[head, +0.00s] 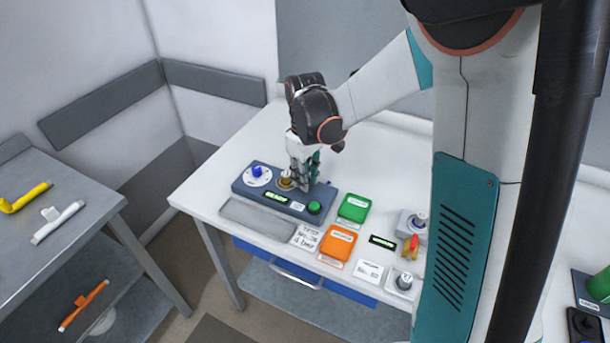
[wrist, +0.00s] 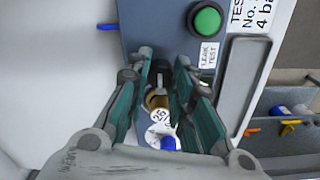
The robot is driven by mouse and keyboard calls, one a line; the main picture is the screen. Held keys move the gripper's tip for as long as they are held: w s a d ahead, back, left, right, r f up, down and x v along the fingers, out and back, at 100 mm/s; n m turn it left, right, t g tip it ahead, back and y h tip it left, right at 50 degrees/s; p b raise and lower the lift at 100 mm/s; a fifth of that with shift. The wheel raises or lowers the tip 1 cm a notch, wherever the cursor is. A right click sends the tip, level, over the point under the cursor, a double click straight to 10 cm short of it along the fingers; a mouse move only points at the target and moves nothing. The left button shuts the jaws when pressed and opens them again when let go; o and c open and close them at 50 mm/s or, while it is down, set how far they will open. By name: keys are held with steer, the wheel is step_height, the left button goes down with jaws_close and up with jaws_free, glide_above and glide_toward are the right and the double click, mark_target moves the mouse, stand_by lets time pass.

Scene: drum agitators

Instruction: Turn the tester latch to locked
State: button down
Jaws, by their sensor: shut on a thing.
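The tester is a dark blue box (head: 240,188) on the white table in the head view; it also shows in the wrist view (wrist: 150,12). My gripper (head: 303,186) points down over the middle of the box. In the wrist view its green-padded fingers (wrist: 163,66) close around a small dark upright piece, which looks like the tester latch (wrist: 160,68). The fingertips hide much of it, and I cannot tell its turn angle. A brass fitting (wrist: 158,101) with a round "26" tag stands beside it. A blue knob (head: 257,171) sits on a white dial.
A green button (head: 314,207) is on the box near its right end. A grey tray (head: 258,220) lies in front. Green (head: 354,208) and orange (head: 338,243) containers stand to the right. A small blue piece (wrist: 108,27) sticks out beside the box.

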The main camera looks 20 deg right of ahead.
stand_by(0.3)
steer(key=c, duration=1.4)
jaws_free()
step_height(320, 180, up, 12)
steer(key=s+r+m+t, duration=0.1)
steer(key=s+m+t, duration=0.5)
steer(key=s, duration=1.3)
steer(key=shift+s+r+t, duration=0.3)
steer(key=shift+r+t, duration=0.05)
steer(key=shift+t, duration=0.25)
